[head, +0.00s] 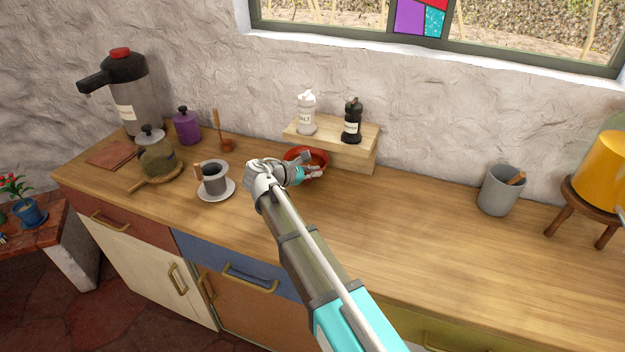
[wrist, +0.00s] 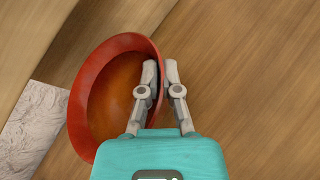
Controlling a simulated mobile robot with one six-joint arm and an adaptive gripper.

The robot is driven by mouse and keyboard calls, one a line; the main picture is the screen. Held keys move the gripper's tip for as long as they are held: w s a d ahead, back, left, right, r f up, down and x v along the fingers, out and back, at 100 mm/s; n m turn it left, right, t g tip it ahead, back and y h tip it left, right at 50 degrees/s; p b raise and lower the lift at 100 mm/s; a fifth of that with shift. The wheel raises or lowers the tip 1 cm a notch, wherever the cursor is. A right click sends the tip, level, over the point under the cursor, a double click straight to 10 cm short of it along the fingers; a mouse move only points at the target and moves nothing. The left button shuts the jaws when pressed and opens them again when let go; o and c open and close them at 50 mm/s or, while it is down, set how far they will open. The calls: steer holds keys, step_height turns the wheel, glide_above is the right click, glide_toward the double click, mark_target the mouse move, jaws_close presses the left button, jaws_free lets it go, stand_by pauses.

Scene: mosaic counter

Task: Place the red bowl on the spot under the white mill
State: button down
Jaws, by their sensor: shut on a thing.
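The red bowl (head: 318,158) is at the left end of the small wooden shelf (head: 362,153), just in front of it or partly below it. In the wrist view the red bowl (wrist: 100,95) shows its orange-brown inside and empty hollow. My gripper (head: 304,167) is shut on the bowl's rim; in the wrist view my gripper (wrist: 162,75) has one finger inside the rim and one outside. The white mill (head: 307,113) stands upright on the shelf's left part, above the bowl. I cannot tell whether the bowl touches the counter.
A black mill (head: 352,121) stands on the shelf right of the white one. A cup on a saucer (head: 216,190), a glass jar (head: 155,152) and a purple jar (head: 187,128) are to the left. A grey cup (head: 500,190) is at right. The counter between is clear.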

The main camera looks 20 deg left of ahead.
steer(key=shift+f+b, duration=0.5)
steer(key=shift+f, duration=0.35)
steer(key=shift+w+f, duration=0.15)
steer(key=shift+w, duration=0.1)
steer(key=shift+f+b, duration=0.1)
steer(key=shift+b, duration=0.2)
steer(key=c, duration=0.8)
jaws_free()
steer(key=shift+s+a+r+p, duration=0.25)
steer(key=shift+s+r+p, duration=0.1)
steer(key=shift+s+p, duration=0.05)
steer(key=p+v, duration=0.3)
steer(key=v, duration=0.6)
steer(key=shift+s+a+r, duration=0.15)
steer(key=shift+s+a, duration=0.1)
steer(key=shift+s+a+r, duration=0.1)
steer(key=shift+s+a, duration=0.3)
steer(key=shift+s, duration=0.1)
